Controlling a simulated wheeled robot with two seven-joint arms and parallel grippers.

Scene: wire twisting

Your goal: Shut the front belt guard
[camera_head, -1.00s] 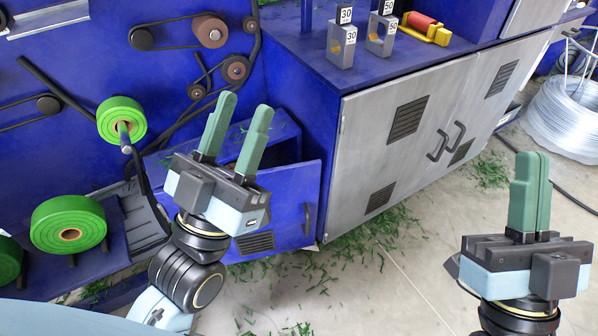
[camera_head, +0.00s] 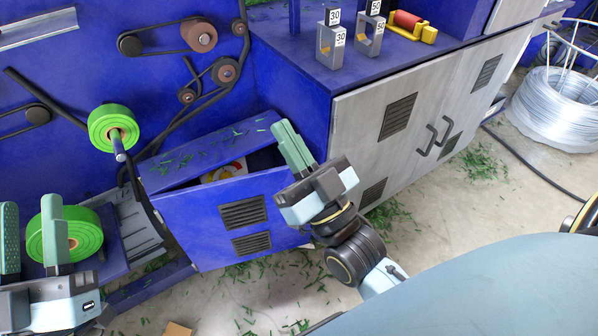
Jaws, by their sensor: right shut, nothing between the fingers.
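The front belt guard (camera_head: 190,220) is a blue panel with two dark vents, low on the blue machine at centre left. It stands partly open, with a dark gap between its top edge and the housing; a yellow and white label shows inside. My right gripper (camera_head: 288,146) is shut and empty at the guard's upper right corner, its body covering the guard's right edge. I cannot tell whether the fingers touch the guard. My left gripper (camera_head: 30,238) is open and empty at the lower left, in front of a green roll, well apart from the guard.
A grey cabinet (camera_head: 350,120) stands right of the guard, with metal blocks (camera_head: 332,48) on the blue top. Green scraps litter the floor. A wire coil (camera_head: 555,105) is at the far right.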

